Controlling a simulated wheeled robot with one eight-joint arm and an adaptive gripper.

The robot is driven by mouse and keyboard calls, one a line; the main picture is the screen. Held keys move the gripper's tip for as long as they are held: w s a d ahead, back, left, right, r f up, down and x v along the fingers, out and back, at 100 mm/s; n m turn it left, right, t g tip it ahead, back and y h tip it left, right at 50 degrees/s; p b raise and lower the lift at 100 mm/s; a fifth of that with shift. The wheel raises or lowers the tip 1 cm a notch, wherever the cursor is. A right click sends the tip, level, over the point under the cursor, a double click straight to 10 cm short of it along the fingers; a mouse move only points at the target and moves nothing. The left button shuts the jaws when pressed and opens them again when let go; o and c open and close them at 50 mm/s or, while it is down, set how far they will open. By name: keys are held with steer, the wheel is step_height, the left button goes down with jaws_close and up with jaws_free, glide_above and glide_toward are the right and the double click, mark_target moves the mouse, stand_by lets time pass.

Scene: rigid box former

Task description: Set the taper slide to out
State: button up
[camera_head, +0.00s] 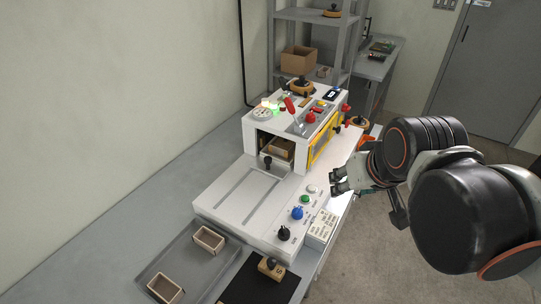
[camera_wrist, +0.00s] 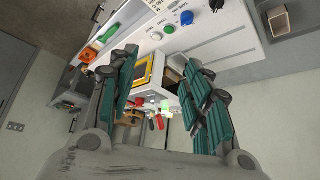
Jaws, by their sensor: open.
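The box former is a white machine (camera_head: 250,140) on a long bench, with a raised housing at its back end. I cannot tell for sure which control is the taper slide. A black-knobbed handle (camera_head: 267,161) stands at the housing's front opening, above the slotted bed (camera_head: 246,196). A red lever (camera_head: 289,104) and a red knob (camera_head: 311,117) are on the housing's top. My gripper (camera_head: 339,180) is open and empty, right of the machine and apart from the handle. In the wrist view, its spread fingers (camera_wrist: 157,75) frame the yellow-edged window (camera_wrist: 150,70) and the red controls beyond.
The bed's front right holds a black knob (camera_head: 284,233), a blue knob (camera_head: 297,213) and a green button (camera_head: 304,199). A grey tray (camera_head: 190,250) with small box frames lies at front left. Shelves (camera_head: 312,15) stand behind. Floor is open at right.

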steer(key=w+a+r, duration=0.2)
steer(key=w+a, duration=0.1)
steer(key=w, duration=0.7)
steer(key=n+g+p, duration=0.2)
steer(key=p, duration=0.1)
glide_above(268, 158)
steer(key=s+d, duration=0.1)
steer(key=s, duration=0.4)
step_height(268, 158, down, 11)
steer(key=shift+y, duration=0.3)
steer(key=b+x, duration=0.1)
steer(key=x, duration=0.3)
steer(key=b+x, duration=0.1)
steer(key=x, duration=0.4)
steer(key=b+x, duration=0.2)
steer(key=x, duration=0.3)
steer(key=shift+s+f, duration=0.2)
steer(key=shift+s, duration=0.15)
jaws_close()
